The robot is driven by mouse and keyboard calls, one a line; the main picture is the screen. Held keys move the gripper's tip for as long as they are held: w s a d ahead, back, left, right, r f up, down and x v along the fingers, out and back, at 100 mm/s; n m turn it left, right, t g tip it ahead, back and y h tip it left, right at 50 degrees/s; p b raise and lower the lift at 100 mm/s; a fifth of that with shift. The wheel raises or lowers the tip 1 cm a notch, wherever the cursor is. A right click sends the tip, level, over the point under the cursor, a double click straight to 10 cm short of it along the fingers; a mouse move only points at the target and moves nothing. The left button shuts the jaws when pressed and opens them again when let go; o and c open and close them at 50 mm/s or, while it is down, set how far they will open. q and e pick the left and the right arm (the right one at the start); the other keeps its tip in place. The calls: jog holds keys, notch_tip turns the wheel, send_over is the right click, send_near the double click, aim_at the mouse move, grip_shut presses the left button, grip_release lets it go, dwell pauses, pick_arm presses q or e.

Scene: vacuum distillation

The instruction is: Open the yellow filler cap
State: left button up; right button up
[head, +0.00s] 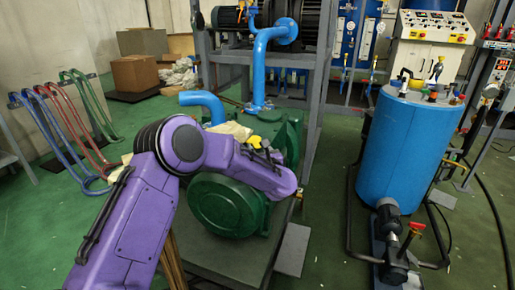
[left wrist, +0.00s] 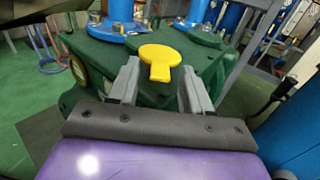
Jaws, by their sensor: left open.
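The yellow filler cap (left wrist: 160,56) is a round disc with a flat tab pointing toward me. It sits on top of the dark green pump housing (left wrist: 105,52). In the left wrist view my left gripper (left wrist: 160,68) is open, with one grey finger on each side of the cap's tab; I cannot tell whether they touch it. In the head view a small bit of the yellow cap (head: 254,141) shows just beyond my purple left arm. The arm hides most of the gripper there. My right gripper is not in view.
Blue pipes (head: 262,65) rise from the pump beside a grey steel frame (head: 312,110). A blue tank (head: 410,145) with a small motor (head: 389,222) stands at right. Coloured hose racks (head: 65,130) and a cardboard box (head: 135,73) are at left. Green floor is open at front left.

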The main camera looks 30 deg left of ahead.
pick_arm(q)
jog(key=shift+x, duration=0.8)
grip_shut()
jog(key=shift+r, duration=0.1)
